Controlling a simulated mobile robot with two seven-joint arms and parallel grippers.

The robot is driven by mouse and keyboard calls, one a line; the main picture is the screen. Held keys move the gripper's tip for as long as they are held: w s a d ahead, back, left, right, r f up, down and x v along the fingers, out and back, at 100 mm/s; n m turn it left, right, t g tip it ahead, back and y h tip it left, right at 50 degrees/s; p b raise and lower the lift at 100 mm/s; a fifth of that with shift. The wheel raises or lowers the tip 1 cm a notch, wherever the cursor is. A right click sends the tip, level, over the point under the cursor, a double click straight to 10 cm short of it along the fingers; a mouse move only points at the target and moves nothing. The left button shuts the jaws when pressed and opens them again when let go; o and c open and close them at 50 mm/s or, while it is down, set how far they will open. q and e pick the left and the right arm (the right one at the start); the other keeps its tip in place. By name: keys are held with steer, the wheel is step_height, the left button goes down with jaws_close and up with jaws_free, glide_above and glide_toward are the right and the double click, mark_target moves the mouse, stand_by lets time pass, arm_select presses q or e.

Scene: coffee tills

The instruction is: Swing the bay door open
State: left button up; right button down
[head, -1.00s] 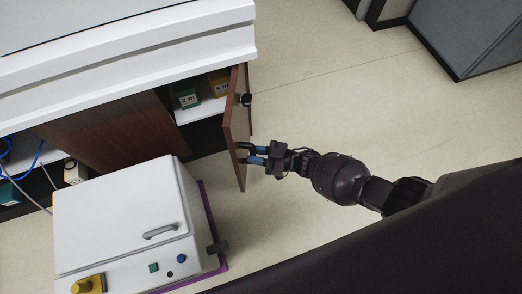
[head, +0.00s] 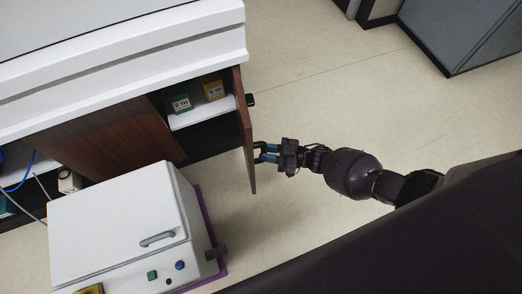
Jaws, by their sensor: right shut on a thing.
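The bay door (head: 246,135) is a brown wooden panel at the right end of the white-topped counter. It stands swung out from the cabinet front, so the open bay (head: 205,125) shows behind it. My right gripper (head: 261,153) is at the outer face of the door, shut on the door's handle; the handle itself is mostly hidden between the fingers. My left gripper is not in view.
A white machine (head: 120,225) with a grey handle stands left of the door. Floor right of the door is clear. Grey cabinets (head: 465,35) stand at the top right.

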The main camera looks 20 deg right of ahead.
steer(key=shift+w+d+r, duration=0.1)
steer(key=shift+w+r, duration=0.1)
steer(key=shift+w, duration=0.05)
steer(key=shift+w+d+b, duration=0.2)
steer(key=shift+d+b, duration=0.1)
steer(key=shift+d, duration=1)
steer(key=c, duration=1.4)
jaws_free()
steer(key=shift+d, duration=0.2)
steer(key=o, duration=0.4)
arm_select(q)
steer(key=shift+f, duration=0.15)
arm_select(e)
steer(key=shift+o, duration=0.4)
steer(key=shift+f, duration=0.1)
steer(key=shift+s, duration=0.1)
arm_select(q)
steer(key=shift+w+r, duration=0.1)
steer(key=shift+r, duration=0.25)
arm_select(e)
steer(key=v, duration=1)
steer(key=shift+d, duration=0.3)
